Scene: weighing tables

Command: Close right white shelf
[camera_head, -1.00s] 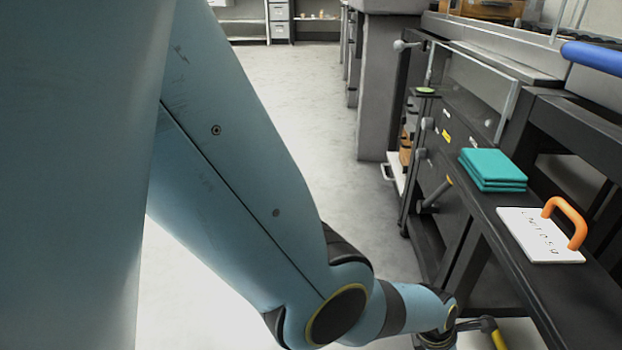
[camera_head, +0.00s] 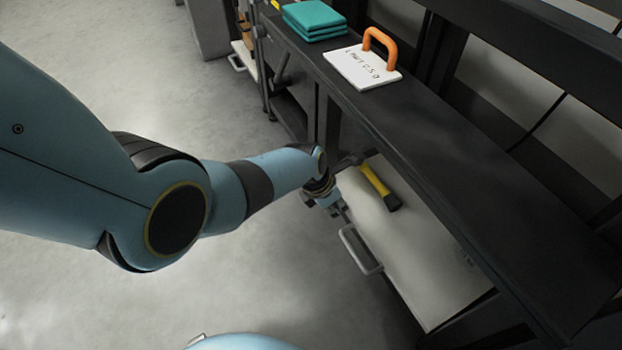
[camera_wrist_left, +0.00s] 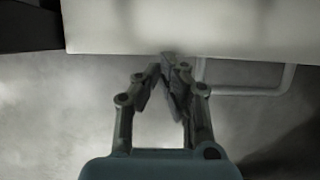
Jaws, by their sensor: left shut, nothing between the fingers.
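The right white shelf (camera_head: 425,262) sticks out from under the dark bench, with a pale handle (camera_head: 360,250) on its front edge. My left gripper (camera_head: 346,215) is at this front edge, beyond the handle's far end. In the left wrist view its fingertips (camera_wrist_left: 170,62) are together and empty, overlapping the edge of the white shelf (camera_wrist_left: 195,28). I cannot tell whether they touch it. The handle (camera_wrist_left: 245,80) shows to the right of the fingers. My right gripper is not in view.
A hammer with a yellow grip (camera_head: 376,184) lies on the shelf. Another white shelf (camera_head: 243,58) is out farther along. Teal cloths (camera_head: 315,20) and a white board with an orange handle (camera_head: 362,68) lie on the bench (camera_head: 470,165). The floor (camera_head: 270,290) in front is clear.

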